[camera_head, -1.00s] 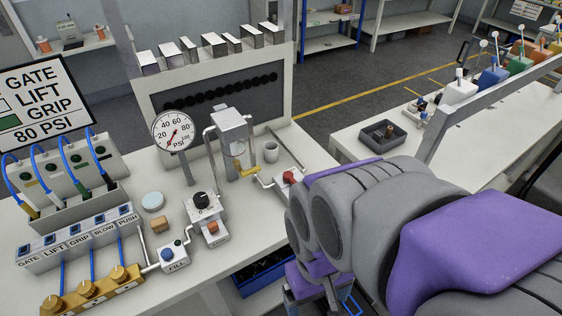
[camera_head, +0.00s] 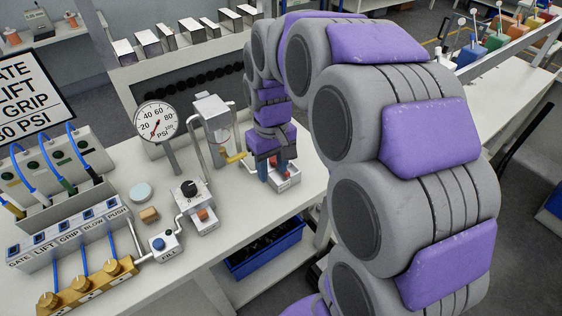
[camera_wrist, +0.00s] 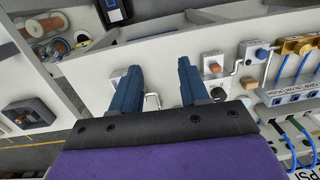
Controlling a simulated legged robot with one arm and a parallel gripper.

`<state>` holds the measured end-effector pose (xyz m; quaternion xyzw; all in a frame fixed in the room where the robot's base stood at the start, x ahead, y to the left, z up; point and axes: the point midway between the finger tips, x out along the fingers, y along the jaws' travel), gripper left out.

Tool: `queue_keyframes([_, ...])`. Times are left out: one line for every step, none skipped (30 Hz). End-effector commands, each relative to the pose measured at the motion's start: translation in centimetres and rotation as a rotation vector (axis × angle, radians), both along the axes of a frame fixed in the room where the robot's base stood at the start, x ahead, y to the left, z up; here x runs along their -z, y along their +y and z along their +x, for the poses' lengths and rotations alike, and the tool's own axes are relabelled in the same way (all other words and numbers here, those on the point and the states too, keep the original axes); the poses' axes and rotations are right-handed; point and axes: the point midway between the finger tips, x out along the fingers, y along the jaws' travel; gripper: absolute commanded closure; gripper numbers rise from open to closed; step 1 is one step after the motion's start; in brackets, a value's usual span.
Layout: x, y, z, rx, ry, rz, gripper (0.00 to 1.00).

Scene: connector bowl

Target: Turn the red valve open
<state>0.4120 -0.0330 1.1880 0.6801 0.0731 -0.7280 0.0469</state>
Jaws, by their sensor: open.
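The red valve's pale box (camera_head: 288,184) sits near the front edge of the bench, right of the regulator block. Its red knob is mostly hidden behind my fingers in the head view, and I cannot make it out in the wrist view. In the wrist view my gripper (camera_wrist: 159,66) is open, with a pale bench fitting (camera_wrist: 151,101) showing between the fingers. I cannot tell whether the fingers touch the knob.
The regulator block (camera_head: 195,200) with black dial and orange-red button stands left of my gripper. A pressure gauge (camera_head: 156,122) and a clear canister (camera_head: 213,125) stand behind. The FILL box (camera_head: 164,246) is farther left. A blue bin (camera_head: 265,250) sits below the bench edge.

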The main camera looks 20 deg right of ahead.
Motion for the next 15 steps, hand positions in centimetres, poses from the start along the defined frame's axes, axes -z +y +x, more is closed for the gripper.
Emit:
queue_keyframes([0.2, -0.7, 1.9, -0.003, -0.003, 0.002, 0.55])
queue_keyframes([0.4, -1.1, 3.0, -0.007, -0.008, 0.003, 0.55])
queue_keyframes([0.5, -1.6, 4.3, -0.009, -0.014, 0.003, 0.55])
queue_keyframes([0.8, -2.0, 5.3, -0.012, -0.017, 0.003, 0.55])
queue_keyframes([1.0, -2.5, 6.3, -0.014, -0.022, 0.003, 0.55])
queue_keyframes([1.2, -3.1, 7.6, -0.016, -0.029, 0.002, 0.55])
queue_keyframes([1.5, -3.6, 8.5, -0.019, -0.031, 0.002, 0.55])
queue_keyframes([1.8, -4.1, 9.5, -0.02, -0.034, 0.0, 0.55])
queue_keyframes([2.1, -4.8, 10.8, -0.02, -0.042, -0.002, 0.55])
queue_keyframes([2.5, -5.4, 11.6, -0.022, -0.044, -0.002, 0.55])
queue_keyframes([2.9, -5.9, 12.4, -0.022, -0.046, -0.004, 0.55])
queue_keyframes([3.2, -6.7, 13.5, -0.021, -0.054, -0.008, 0.55])
queue_keyframes([3.6, -7.2, 14.2, -0.022, -0.056, -0.01, 0.55])
queue_keyframes([4.0, -7.7, 14.8, -0.022, -0.056, -0.012, 0.55])
queue_keyframes([4.3, -8.4, 15.6, -0.022, -0.061, -0.017, 0.55])
